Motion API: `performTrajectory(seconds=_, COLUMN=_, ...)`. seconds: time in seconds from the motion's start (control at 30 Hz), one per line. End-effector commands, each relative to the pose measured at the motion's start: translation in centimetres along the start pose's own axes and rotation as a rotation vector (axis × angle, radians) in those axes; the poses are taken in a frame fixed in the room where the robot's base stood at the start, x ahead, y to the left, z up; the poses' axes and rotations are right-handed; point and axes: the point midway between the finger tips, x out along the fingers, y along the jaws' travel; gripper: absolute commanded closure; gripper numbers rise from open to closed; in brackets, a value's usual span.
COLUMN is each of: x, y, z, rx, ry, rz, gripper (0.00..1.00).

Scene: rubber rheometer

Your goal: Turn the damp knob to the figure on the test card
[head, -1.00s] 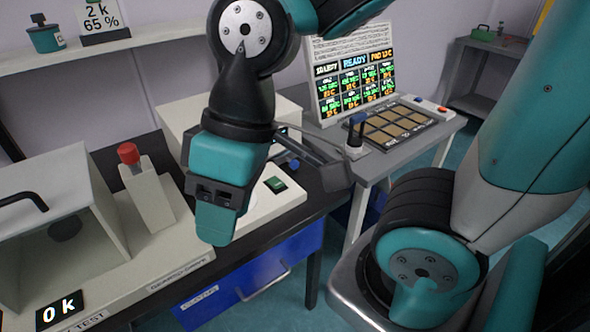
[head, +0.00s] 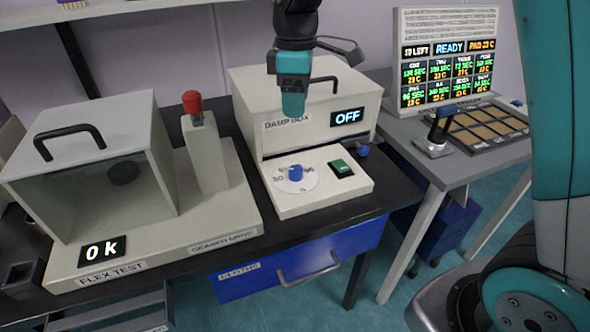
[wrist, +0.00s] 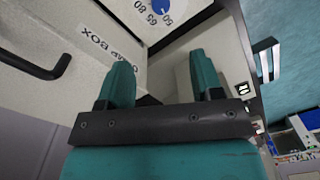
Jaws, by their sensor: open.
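The damp box (head: 310,110) is a cream cabinet with a display reading OFF. Its blue damp knob (head: 296,172) sits on a white numbered dial on the front ledge; I cannot tell which figure it points at. In the wrist view, the dial (wrist: 148,14) and part of the blue knob (wrist: 160,5) show at the top edge, beyond the fingers. My gripper (head: 293,110) hangs in front of the box's upper face, above the knob and apart from it. The wrist view shows its two teal fingers (wrist: 160,75) spread and empty. The test card, reading 2 k and 65 %, shows only in the earlier view.
A green switch (head: 341,168) is right of the knob, and a blue ball handle (head: 362,151) is by the box's side. The flex test machine (head: 150,235) with a red-topped post (head: 193,108) stands left. A press-pad bench with a screen (head: 447,60) stands right.

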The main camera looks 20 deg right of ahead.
Motion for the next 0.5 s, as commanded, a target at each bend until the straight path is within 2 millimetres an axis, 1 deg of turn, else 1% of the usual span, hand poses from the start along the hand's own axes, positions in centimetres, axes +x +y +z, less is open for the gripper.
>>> performTrajectory(seconds=0.5, x=11.4, y=-0.2, z=0.1, rx=0.0, ry=-0.002, rz=-0.005, gripper=0.4)
